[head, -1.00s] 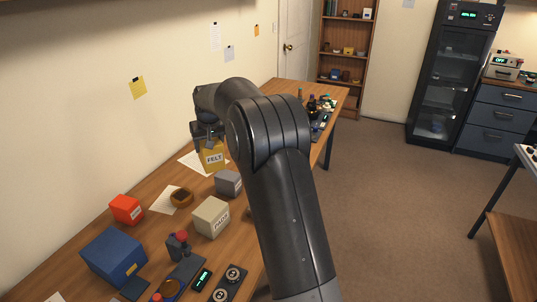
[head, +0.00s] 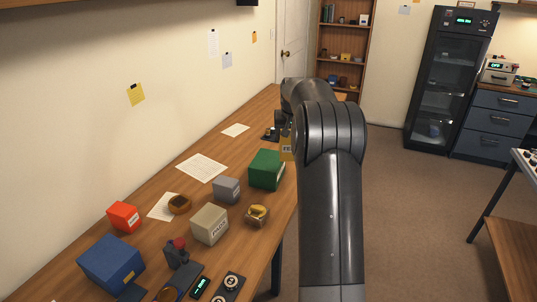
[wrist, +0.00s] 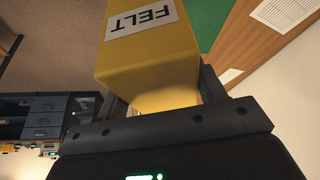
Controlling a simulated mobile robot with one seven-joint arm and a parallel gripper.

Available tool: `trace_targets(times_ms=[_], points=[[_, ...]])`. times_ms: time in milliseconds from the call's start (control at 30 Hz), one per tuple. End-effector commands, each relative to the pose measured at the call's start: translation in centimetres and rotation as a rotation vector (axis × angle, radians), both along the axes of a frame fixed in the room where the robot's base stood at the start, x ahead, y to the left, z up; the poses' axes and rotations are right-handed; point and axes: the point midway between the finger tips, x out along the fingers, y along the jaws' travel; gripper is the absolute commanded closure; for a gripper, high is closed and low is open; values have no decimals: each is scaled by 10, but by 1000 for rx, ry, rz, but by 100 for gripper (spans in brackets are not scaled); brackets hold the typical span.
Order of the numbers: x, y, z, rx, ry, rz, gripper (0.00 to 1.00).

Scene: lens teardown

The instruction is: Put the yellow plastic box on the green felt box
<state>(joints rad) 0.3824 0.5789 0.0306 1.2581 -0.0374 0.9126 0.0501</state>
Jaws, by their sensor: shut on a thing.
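The yellow box (wrist: 150,60), with a white label reading FELT, is between the fingers of my gripper (wrist: 163,95) in the wrist view. My gripper is shut on it. A green patch (wrist: 205,18) shows beside the held box in the wrist view.
A paper sheet (head: 202,167) lies left of the green box.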

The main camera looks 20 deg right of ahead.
Motion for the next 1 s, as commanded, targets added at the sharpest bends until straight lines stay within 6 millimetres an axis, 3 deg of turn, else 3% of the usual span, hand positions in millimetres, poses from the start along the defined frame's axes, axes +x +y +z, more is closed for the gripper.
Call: trace_targets(times_ms=[200, 400, 567, 800, 1000], points=[[37, 36, -31, 0, 1, 3, 66], [55, 54, -46, -1, -1, 2, 66], [57, 56, -53, -1, -1, 1, 66], [57, 56, -86, 0, 0, -1, 66], [57, 56, -87, -1, -2, 0, 66]])
